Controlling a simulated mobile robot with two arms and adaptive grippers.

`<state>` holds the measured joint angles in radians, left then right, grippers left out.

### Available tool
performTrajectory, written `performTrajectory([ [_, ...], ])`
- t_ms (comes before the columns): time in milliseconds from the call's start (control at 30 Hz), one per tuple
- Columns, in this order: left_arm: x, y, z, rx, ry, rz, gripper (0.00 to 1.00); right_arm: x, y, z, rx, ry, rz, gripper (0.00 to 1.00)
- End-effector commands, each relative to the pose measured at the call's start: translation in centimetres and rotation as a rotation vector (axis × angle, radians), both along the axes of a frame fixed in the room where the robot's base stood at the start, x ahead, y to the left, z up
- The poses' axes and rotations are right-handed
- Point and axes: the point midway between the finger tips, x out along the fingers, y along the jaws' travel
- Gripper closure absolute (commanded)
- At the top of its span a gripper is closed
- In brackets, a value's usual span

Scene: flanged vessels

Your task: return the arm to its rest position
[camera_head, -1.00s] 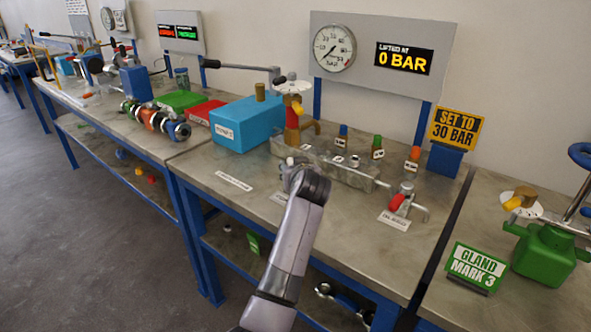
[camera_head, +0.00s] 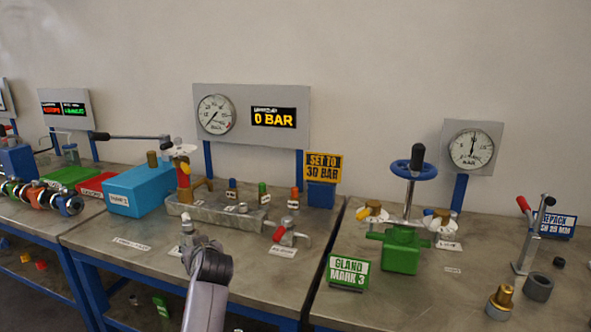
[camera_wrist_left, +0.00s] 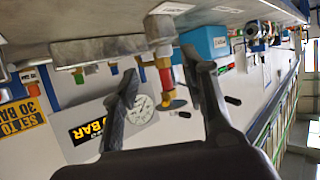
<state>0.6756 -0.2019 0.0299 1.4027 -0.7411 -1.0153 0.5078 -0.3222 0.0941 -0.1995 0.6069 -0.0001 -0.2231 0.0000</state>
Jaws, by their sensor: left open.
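My left arm comes up from the bottom of the head view. Its gripper (camera_head: 188,232) is over the front left part of the middle bench, in front of the grey tray (camera_head: 222,216). Its fingers are too small to read there. In the left wrist view the gripper (camera_wrist_left: 160,72) is open, with nothing between the fingertips. Behind the fingers stands a red and yellow valve (camera_wrist_left: 164,76), which shows in the head view (camera_head: 184,179) at the tray's left end. My right gripper is not in view.
A blue box (camera_head: 142,186) stands left of the tray. A gauge panel (camera_head: 240,150) reads 0 BAR beside a SET TO 30 BAR sign (camera_head: 323,168). A green gland body (camera_head: 401,252) stands on the right bench.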

Motion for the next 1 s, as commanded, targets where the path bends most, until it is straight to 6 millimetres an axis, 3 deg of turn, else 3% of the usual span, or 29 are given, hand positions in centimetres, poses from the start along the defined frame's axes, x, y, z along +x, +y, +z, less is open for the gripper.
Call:
performTrajectory([
  [367, -4.3, 1.3, -5.7, -0.013, 0.103, -0.009, 0.59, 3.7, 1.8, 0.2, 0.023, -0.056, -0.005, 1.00],
  [567, -8.9, 2.0, -10.4, -0.023, 0.200, -0.033, 0.59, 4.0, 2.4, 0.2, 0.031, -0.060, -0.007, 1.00],
  [667, -12.3, 2.2, -13.3, -0.029, 0.268, -0.058, 0.59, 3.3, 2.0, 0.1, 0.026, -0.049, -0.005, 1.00],
  [767, -17.1, 2.2, -16.6, -0.037, 0.358, -0.100, 0.59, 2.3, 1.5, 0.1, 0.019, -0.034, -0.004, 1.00],
  [900, -26.1, 1.1, -20.7, -0.051, 0.518, -0.210, 0.59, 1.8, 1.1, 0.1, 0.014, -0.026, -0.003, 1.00],
  [1000, -31.2, 0.1, -22.1, -0.061, 0.606, -0.286, 0.59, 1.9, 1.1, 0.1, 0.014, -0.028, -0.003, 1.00],
])
